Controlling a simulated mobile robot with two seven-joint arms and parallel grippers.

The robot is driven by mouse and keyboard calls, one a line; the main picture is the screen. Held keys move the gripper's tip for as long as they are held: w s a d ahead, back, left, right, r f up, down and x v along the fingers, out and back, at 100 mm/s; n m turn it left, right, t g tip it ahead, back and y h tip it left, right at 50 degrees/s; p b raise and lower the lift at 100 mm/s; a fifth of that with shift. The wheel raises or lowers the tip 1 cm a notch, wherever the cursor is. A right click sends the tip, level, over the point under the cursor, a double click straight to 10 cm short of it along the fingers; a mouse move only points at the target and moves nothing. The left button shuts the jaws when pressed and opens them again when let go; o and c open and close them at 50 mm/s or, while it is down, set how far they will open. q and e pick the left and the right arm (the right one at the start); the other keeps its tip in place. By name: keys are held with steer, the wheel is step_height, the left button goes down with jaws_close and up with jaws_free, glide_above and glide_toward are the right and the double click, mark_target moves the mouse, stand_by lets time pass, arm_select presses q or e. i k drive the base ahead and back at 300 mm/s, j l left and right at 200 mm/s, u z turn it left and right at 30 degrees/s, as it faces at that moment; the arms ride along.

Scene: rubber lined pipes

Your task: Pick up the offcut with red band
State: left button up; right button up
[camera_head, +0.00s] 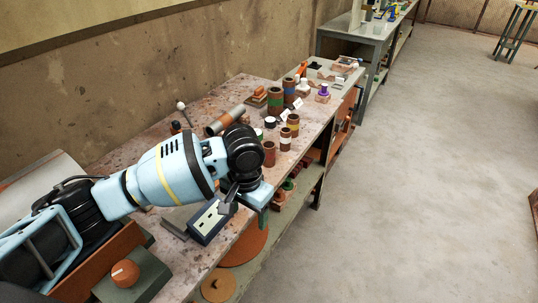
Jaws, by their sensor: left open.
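The offcut with the red band (269,154) appears to be the short brown pipe piece standing upright on the bench, nearest my left arm in the group of short pieces. Its band is small and hard to make out. My left gripper (247,207) is open and empty near the bench's front edge. It points downward, nearer the camera than the offcut and apart from it. My right gripper is not in view.
Offcuts with a white band (285,140) and a yellow band (293,125) stand just behind. Larger pipes with green (274,101) and blue (289,91) bands stand farther back. A blue-grey box (208,222) lies near my gripper. A lower shelf (287,207) holds several parts.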

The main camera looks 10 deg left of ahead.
mark_target(270, 146)
steer(key=i+j, duration=0.1)
steer(key=i, duration=0.9)
